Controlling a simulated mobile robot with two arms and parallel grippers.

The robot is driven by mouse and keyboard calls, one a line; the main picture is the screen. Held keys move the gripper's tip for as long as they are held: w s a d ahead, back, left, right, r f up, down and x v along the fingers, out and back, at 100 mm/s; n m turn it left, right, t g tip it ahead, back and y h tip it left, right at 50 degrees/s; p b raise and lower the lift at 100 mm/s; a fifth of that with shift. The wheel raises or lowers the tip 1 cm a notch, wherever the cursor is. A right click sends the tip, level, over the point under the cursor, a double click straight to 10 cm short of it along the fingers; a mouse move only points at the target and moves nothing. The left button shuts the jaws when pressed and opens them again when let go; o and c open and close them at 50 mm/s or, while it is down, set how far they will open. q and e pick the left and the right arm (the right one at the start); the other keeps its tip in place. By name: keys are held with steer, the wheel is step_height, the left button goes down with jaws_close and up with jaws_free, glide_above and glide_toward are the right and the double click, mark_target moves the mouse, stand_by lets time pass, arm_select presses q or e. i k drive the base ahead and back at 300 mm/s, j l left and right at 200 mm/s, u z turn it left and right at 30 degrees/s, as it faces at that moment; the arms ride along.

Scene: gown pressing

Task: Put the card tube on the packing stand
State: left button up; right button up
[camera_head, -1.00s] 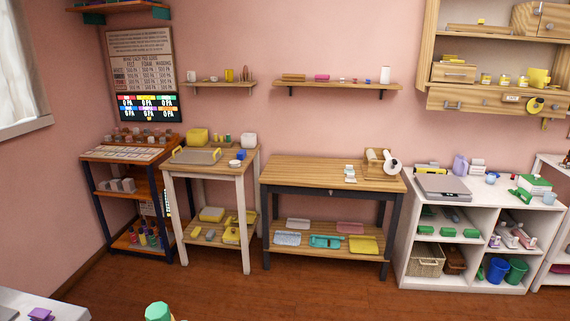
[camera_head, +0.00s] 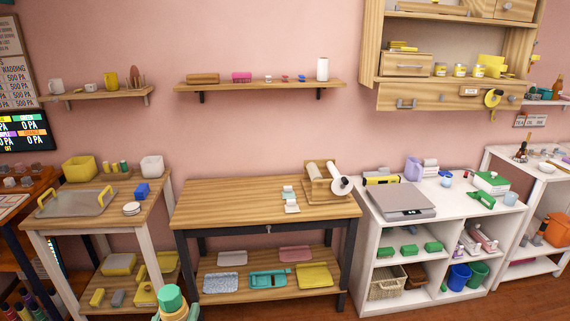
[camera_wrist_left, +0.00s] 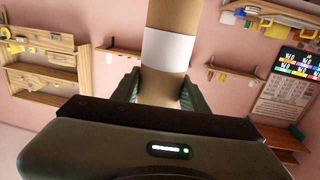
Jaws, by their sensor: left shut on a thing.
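The card tube (camera_wrist_left: 165,60) is a brown cylinder with a white band, seen in the left wrist view. My left gripper (camera_wrist_left: 160,92) is shut on it, one dark green finger on each side. The tube's far end is cut off by the top of that view. I cannot tell for sure which furniture is the packing stand; it may be the table (camera_head: 240,200) with a wooden top and dark legs in the middle of the head view. My right gripper is not in view.
A wooden holder with a white roll (camera_head: 341,186) and small pale items (camera_head: 291,200) sit on the table's right part; its left part is bare. A side table (camera_head: 100,228) stands left. White shelving (camera_head: 366,292) with a grey scale (camera_head: 401,198) stands right.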

mark_target(254, 195)
steer(key=i+l+z, duration=0.15)
steer(key=i+z, duration=0.2)
steer(key=i, duration=0.2)
steer(key=i+z, duration=0.35)
steer(key=i, duration=0.2)
steer(key=i+j+z, duration=0.1)
steer(key=i+z, duration=0.25)
steer(key=i, duration=0.25)
steer(key=i+u, duration=0.2)
steer(key=i, duration=0.25)
steer(key=i+l+u, duration=0.15)
steer(key=i, duration=0.25)
steer(key=i+l+u, duration=0.2)
steer(key=i, duration=0.25)
steer(key=u, duration=1.35)
